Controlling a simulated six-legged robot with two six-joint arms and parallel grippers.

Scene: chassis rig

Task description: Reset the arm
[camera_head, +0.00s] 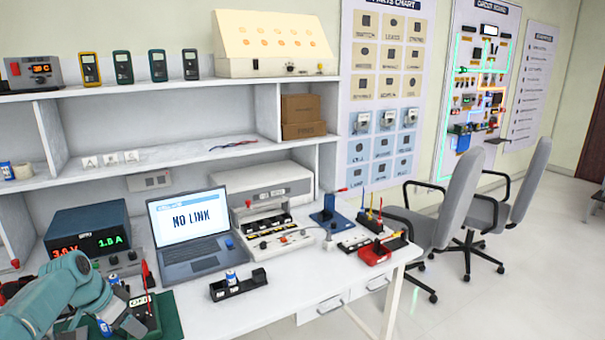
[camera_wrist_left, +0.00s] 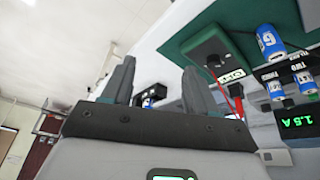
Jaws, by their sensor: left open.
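My left arm comes in teal at the lower left of the head view. Its gripper (camera_head: 119,314) is above the green mat (camera_head: 170,325), near the bench's front edge. In the left wrist view my left gripper (camera_wrist_left: 157,70) has its two dark fingers apart, with nothing between them. My right gripper is in neither view.
The laptop (camera_head: 190,222) reads NO LINK. A black holder with a cell (camera_head: 238,285) stands in front of it. A power supply (camera_head: 88,233) is at the left. A red tray (camera_head: 374,254) is at the right. Bare white bench lies between holder and tray.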

